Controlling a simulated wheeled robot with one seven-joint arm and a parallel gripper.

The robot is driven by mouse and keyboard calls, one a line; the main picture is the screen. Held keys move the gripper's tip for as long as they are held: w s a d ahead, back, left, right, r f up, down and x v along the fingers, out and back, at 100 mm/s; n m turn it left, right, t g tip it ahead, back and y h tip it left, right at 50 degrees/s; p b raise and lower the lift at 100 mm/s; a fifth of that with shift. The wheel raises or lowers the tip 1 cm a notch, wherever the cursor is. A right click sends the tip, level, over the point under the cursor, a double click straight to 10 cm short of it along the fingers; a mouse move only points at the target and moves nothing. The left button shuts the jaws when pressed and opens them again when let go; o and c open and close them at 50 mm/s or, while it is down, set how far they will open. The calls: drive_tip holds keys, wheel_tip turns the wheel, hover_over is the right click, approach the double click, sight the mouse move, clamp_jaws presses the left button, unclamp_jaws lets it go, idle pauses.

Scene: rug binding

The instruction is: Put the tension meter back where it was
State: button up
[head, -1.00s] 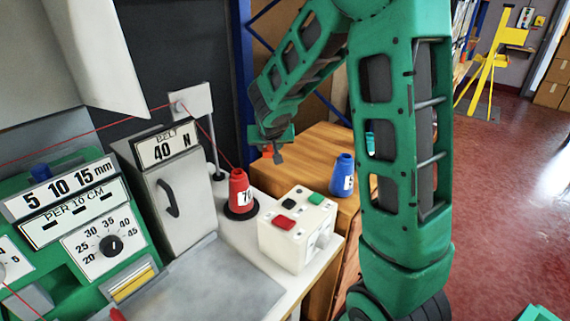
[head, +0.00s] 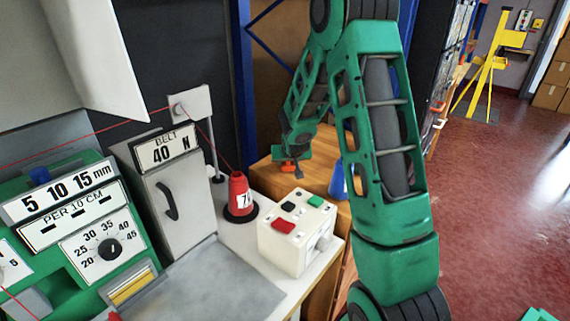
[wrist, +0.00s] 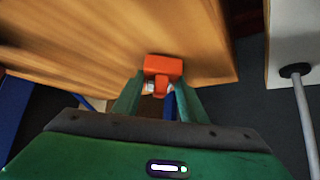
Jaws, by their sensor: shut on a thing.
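The orange tension meter (wrist: 164,66) is between the fingertips of my gripper (wrist: 158,90) in the wrist view, and the gripper is shut on it. A small white part shows beside its narrow stem. In the head view my gripper (head: 293,162) points down over the wooden top (head: 266,179), with a bit of the orange meter (head: 289,169) showing beneath it. I cannot tell whether the meter touches the wood. The wooden top (wrist: 90,35) fills much of the upper wrist view.
A blue cone (head: 337,180) stands on the wood, partly hidden by my arm. A red cone (head: 238,190) and a white box with coloured buttons (head: 296,232) stand on the white bench. A grey unit marked 40 N (head: 172,195) is further left. A thin post is nearby.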

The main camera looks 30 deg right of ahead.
drive_tip(key=shift+f, duration=0.2)
drive_tip(key=o, duration=1.2)
drive_tip(key=shift+f, duration=0.1)
drive_tip(key=shift+s+a+r, duration=0.1)
drive_tip(key=shift+s+r, duration=0.1)
drive_tip(key=shift+r, duration=0.2)
drive_tip(key=v, duration=1.1)
drive_tip(key=s+d+r+m+g, duration=0.1)
drive_tip(key=s+r+g, duration=0.1)
drive_tip(key=s, duration=0.8)
drive_tip(key=s+d+r+g, duration=0.1)
drive_tip(key=s+r+g, duration=0.15)
drive_tip(key=s, duration=0.75)
drive_tip(key=s+a+g+y, duration=0.2)
drive_tip(key=s+a, duration=0.1)
drive_tip(key=s, duration=0.6)
drive_tip(key=s+a+g+y, duration=0.1)
drive_tip(key=s+a+y, duration=0.1)
drive_tip(key=s, duration=0.7)
drive_tip(key=shift+a+r+g, duration=0.35)
drive_tip(key=shift+a+r, duration=0.05)
drive_tip(key=shift+a, duration=0.1)
